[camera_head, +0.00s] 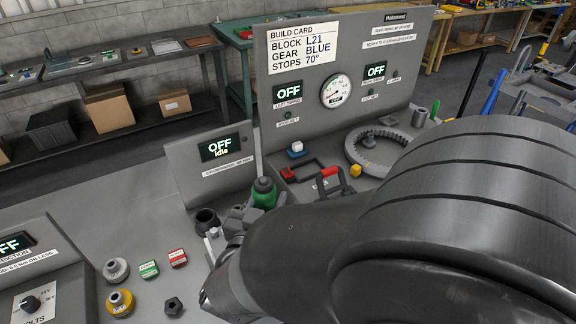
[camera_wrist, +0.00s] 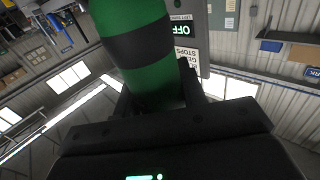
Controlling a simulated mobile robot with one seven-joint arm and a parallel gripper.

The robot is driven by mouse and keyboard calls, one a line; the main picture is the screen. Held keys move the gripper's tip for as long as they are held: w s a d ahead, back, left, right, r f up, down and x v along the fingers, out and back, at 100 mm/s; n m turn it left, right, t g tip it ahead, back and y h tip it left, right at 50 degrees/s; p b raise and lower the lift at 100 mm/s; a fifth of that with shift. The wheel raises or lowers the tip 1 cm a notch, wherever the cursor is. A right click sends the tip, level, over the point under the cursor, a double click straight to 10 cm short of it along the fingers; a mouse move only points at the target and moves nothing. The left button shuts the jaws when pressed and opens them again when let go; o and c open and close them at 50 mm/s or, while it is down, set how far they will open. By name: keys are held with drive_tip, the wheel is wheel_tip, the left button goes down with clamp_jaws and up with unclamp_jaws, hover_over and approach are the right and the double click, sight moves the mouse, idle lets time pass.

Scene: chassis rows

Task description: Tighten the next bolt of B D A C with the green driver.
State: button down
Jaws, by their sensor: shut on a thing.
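In the head view the gripper (camera_head: 256,212) is partly hidden behind my arm. I cannot make out the bolts B, D, A and C in either view; my arm covers much of the right side.
A black cup (camera_head: 207,221) stands left of the driver. A toothed ring (camera_head: 358,160) lies behind my arm.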

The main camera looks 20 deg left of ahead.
drive_tip(key=shift+f, duration=0.45)
idle(2.2)
idle(0.9)
drive_tip(key=shift+r, duration=2.55)
drive_tip(key=shift+a, duration=0.1)
